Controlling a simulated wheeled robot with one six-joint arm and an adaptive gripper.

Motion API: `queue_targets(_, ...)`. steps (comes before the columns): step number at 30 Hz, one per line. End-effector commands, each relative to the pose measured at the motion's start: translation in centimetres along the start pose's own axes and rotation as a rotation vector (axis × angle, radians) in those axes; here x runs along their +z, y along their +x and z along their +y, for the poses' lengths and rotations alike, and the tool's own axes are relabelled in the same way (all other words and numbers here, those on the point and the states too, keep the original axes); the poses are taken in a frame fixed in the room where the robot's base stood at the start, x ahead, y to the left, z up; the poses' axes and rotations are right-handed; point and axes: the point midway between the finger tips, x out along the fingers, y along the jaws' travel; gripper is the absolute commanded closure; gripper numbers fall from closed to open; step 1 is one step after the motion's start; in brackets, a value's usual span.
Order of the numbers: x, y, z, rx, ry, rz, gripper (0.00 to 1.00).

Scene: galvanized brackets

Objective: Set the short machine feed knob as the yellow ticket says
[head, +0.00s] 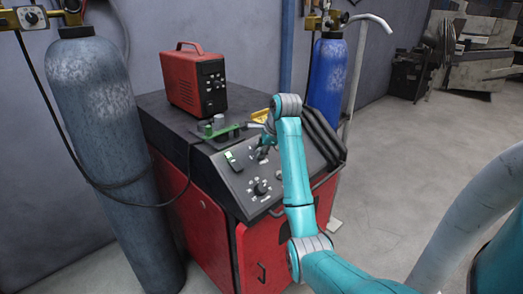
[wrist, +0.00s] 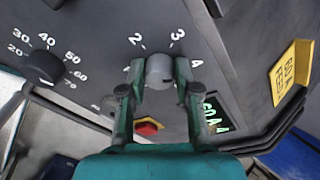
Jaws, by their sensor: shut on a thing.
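My gripper (wrist: 159,84) is shut on a round grey knob (wrist: 160,66) on the sloped dark panel (head: 236,184) of the red and black machine. The dial around the knob shows 2 and 3, with a 4 at its right; the left mark is partly hidden. I cannot make out a pointer on the knob. In the head view my gripper (head: 266,143) is at the panel's upper part and hides the knob.
A black knob (wrist: 44,68) with a 20–70 scale sits on the same panel. A green-lit display (wrist: 215,115) and a red button (wrist: 148,128) are near my fingers. A small red unit (head: 195,80) stands on top. Gas cylinders (head: 98,130) (head: 327,80) flank the machine.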

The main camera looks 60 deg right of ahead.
Motion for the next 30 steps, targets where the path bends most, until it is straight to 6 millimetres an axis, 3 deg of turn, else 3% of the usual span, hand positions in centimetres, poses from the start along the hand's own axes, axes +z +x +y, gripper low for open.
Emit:
queue_targets(10, -0.02, -0.01, -0.05, 0.014, 0.105, -0.008, 1.0)
queue_targets(24, -0.03, 0.0, -0.06, 0.015, 0.116, -0.009, 1.0)
queue_targets(25, -0.03, 0.0, -0.05, 0.015, 0.116, -0.009, 0.61)
queue_targets(27, -0.03, 0.0, -0.05, 0.015, 0.115, -0.009, 0.43)
queue_targets(30, -0.03, 0.0, -0.05, 0.015, 0.115, -0.009, 0.43)
